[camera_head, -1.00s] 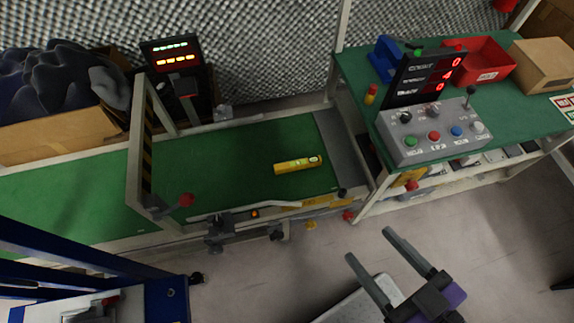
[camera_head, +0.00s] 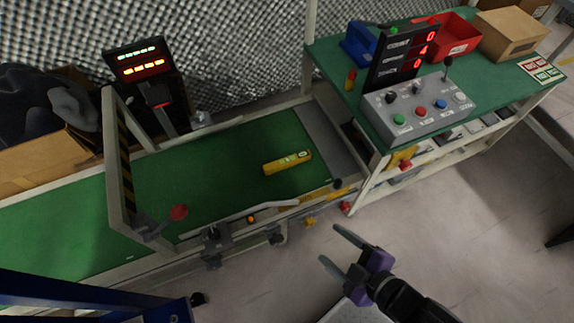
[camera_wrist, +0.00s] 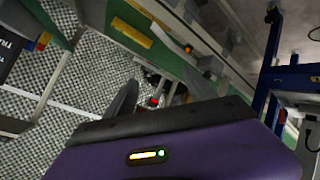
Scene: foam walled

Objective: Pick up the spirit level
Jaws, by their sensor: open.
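The yellow spirit level (camera_head: 287,163) lies flat on the green conveyor belt, near the belt's right end. It also shows in the wrist view (camera_wrist: 131,32), lying on the green belt. My gripper (camera_head: 335,247) is open and empty, above the floor in front of the conveyor, to the lower right of the level and well apart from it. In the wrist view the purple gripper body fills the lower part, and the dark fingers show above it.
A gate frame with a striped post (camera_head: 122,160) spans the belt left of the level. To the right, a green-topped bench holds a control box (camera_head: 424,108), a red bin (camera_head: 450,38) and a cardboard box (camera_head: 511,33).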

